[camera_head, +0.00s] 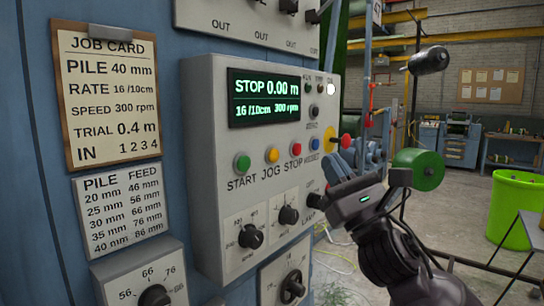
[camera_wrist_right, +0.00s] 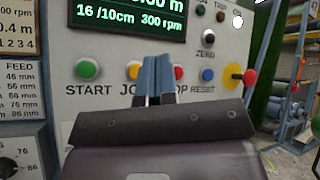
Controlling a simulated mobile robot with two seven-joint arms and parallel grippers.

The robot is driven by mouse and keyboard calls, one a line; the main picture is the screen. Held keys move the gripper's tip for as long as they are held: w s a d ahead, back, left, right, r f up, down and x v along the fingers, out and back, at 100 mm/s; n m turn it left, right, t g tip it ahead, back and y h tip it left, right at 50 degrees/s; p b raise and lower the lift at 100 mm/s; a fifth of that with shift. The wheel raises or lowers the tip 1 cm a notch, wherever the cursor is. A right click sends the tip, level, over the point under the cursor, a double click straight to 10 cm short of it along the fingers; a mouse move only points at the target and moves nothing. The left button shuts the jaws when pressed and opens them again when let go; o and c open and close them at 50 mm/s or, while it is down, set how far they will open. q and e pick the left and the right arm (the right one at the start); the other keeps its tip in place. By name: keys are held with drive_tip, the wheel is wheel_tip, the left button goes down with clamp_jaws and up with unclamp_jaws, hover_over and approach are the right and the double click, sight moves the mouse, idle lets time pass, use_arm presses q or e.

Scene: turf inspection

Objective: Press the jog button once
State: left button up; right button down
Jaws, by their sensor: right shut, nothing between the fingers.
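The jog button (camera_head: 272,155) is a round yellow-orange button above the JOG label on the grey control panel (camera_head: 215,190), between the green start button (camera_head: 242,163) and the red stop button (camera_head: 297,149). My right gripper (camera_head: 338,160) is shut and empty, to the right of the jog button in the head view, and looks apart from the panel. In the right wrist view the shut fingers (camera_wrist_right: 157,76) stand in front of the panel between the jog button (camera_wrist_right: 133,70) and the red stop button (camera_wrist_right: 178,72), covering part of the labels. My left gripper is out of view.
The display (camera_head: 264,97) reads STOP 0.00 m, 16/10cm, 300 rpm. Knobs (camera_head: 250,236) sit below the buttons. A job card (camera_head: 105,95) hangs at left. A green bin (camera_head: 515,205) stands at right.

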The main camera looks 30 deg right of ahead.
sight(273, 156)
drive_tip(key=shift+n+h, duration=0.3)
drive_tip(key=shift+n, duration=0.1)
drive_tip(key=shift+w, duration=0.1)
drive_tip(key=w+a+b, duration=0.1)
drive_tip(key=w+a, duration=0.2)
drive_tip(key=w, duration=0.5)
drive_tip(key=shift+a+b, duration=0.2)
drive_tip(key=shift+b, duration=0.2)
drive_tip(key=shift+w, duration=0.1)
idle(1.9)
drive_tip(key=shift+w+a, duration=0.15)
drive_tip(key=shift+w, duration=0.15)
